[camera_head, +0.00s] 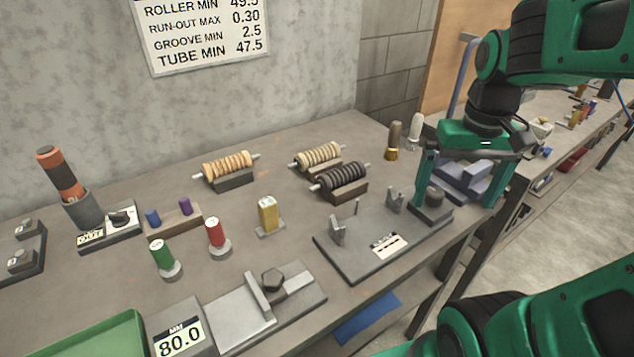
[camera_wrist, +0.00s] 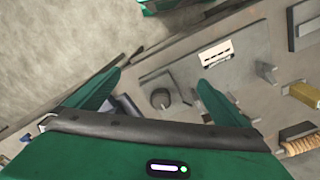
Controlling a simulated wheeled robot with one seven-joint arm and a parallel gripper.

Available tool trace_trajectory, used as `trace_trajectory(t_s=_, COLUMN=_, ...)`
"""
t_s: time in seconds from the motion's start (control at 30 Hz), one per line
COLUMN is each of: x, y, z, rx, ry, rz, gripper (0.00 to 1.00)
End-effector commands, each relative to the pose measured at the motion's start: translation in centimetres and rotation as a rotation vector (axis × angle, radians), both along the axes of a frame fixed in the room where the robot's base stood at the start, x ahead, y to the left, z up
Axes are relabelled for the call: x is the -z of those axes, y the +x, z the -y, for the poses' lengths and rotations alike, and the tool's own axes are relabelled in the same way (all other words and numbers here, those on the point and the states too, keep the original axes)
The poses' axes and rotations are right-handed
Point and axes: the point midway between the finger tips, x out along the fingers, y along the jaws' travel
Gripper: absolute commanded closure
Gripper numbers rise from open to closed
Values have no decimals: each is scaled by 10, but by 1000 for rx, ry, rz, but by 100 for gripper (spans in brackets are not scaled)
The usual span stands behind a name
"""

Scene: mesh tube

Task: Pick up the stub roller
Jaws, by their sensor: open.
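My gripper (camera_head: 458,196) is open and empty, pointing down above the right end of the grey fixture plate (camera_head: 372,262). Its fingers straddle a short dark round cylinder (camera_head: 433,197) on that plate, apart from it; this cylinder also shows in the wrist view (camera_wrist: 160,98). Three ribbed rollers lie on cradles: an orange-tan one (camera_head: 228,165), a cream one (camera_head: 319,155) and a dark one (camera_head: 341,176). No label shows which is the stub roller. In the wrist view, the open gripper (camera_wrist: 160,79) has nothing between its fingers.
Upright red (camera_head: 214,232), green (camera_head: 161,253) and yellow (camera_head: 268,214) pieces stand left of the plate. A gauge reading 80.0 (camera_head: 179,335) and a green tray (camera_head: 100,340) are at the front. Upright brackets (camera_head: 338,232) rise from the plate. The bench edge is close to my gripper.

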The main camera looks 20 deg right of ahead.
Motion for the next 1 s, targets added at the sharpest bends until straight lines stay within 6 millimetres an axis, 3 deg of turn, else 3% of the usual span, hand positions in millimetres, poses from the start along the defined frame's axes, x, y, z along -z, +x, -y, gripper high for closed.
trace_trajectory(t_s=0.03, x=-11, y=31, z=-11, rx=-84, ry=-9, rz=7, gripper=0)
trace_trajectory(t_s=0.2, x=-40, y=120, z=-65, rx=-357, ry=-14, rz=45, gripper=0)
trace_trajectory(t_s=0.3, x=-50, y=157, z=-99, rx=-486, ry=-6, rz=64, gripper=0)
trace_trajectory(t_s=0.4, x=-57, y=180, z=-124, rx=-574, ry=3, rz=79, gripper=0)
trace_trajectory(t_s=0.57, x=-57, y=194, z=-141, rx=-630, ry=10, rz=88, gripper=0)
trace_trajectory(t_s=0.83, x=-19, y=198, z=-143, rx=-633, ry=11, rz=86, gripper=0)
trace_trajectory(t_s=1.0, x=-6, y=200, z=-143, rx=-631, ry=9, rz=87, gripper=0)
